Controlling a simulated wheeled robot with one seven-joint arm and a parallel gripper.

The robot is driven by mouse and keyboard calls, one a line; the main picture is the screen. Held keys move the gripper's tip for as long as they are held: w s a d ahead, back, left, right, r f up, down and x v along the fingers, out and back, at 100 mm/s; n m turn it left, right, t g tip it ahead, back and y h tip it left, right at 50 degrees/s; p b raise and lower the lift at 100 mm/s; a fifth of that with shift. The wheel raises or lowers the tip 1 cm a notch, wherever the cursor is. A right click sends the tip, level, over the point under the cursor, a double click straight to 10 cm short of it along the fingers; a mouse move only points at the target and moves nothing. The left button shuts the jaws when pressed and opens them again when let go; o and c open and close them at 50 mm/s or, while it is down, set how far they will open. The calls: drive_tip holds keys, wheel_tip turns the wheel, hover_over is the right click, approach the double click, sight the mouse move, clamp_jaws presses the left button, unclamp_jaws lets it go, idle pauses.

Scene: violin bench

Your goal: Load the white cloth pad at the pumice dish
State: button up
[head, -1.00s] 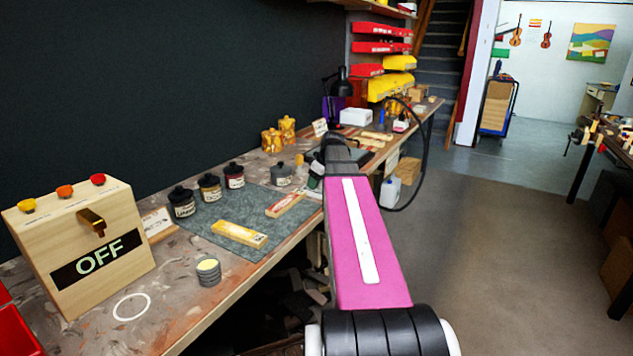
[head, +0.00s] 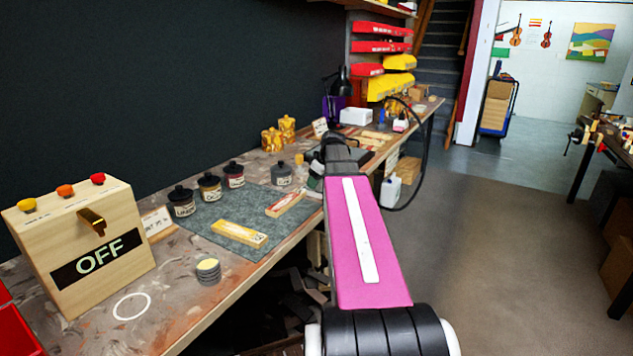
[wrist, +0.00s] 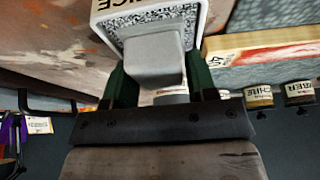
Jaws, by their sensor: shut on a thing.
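In the wrist view, my gripper (wrist: 158,75) has its two dark green fingers on either side of a pale grey-white block (wrist: 155,62), which looks like the cloth pad, and is shut on it. Just beyond the block is the white pumice dish (wrist: 202,18), with lettering ending in "ICE" and grey speckled contents. The pad overlaps the speckled area in the picture; I cannot tell whether it touches. In the head view, my gripper (head: 315,182) is at the bench's front edge, mostly hidden behind my arm.
A wooden box marked OFF (head: 100,260) stands at left, near a small round stack (head: 208,271) and a white ring (head: 132,306). Open floor lies at right.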

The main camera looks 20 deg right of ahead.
drive_tip(key=shift+r, duration=3.45)
